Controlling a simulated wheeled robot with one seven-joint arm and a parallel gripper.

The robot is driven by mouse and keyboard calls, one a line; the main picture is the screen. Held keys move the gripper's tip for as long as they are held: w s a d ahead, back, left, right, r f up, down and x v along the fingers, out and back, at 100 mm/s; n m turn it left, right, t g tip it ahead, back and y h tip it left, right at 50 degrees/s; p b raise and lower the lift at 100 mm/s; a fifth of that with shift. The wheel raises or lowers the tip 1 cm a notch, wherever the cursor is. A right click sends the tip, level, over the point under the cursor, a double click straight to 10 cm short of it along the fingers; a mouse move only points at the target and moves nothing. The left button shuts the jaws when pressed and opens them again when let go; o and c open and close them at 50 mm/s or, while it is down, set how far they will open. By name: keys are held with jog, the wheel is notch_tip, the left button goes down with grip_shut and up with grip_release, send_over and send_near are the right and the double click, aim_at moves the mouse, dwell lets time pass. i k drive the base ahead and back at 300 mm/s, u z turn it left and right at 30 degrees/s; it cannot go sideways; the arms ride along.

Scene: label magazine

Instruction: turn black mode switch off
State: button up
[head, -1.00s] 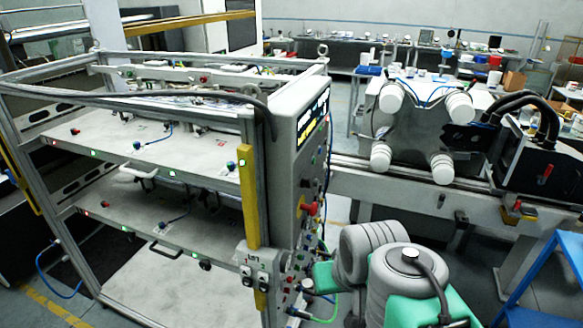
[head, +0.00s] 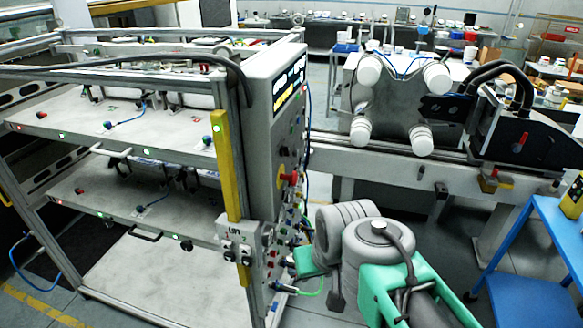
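A grey control panel (head: 262,130) stands on the near right corner of the metal frame machine, seen at a steep angle. It carries lit screens (head: 290,84), a red knob on a yellow plate (head: 287,179) and several small knobs and buttons below. A small box marked LIFT (head: 237,238), with black switches, sits on the post beside the panel. I cannot tell which control is the black mode switch, or its position. My arm's grey and green links fill the lower middle, just right of the panel. My gripper cannot be made out.
Shelves (head: 150,135) with small lit buttons fill the frame at left. A machine with white rollers (head: 362,132) stands behind my arm on a long bench. A blue cart (head: 545,235) is at the right. Cables hang below the panel, close to my arm.

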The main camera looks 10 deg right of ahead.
aim_at(283, 151)
jog(key=u, duration=1.2)
jog(key=k, duration=0.5)
jog(key=u, duration=0.6)
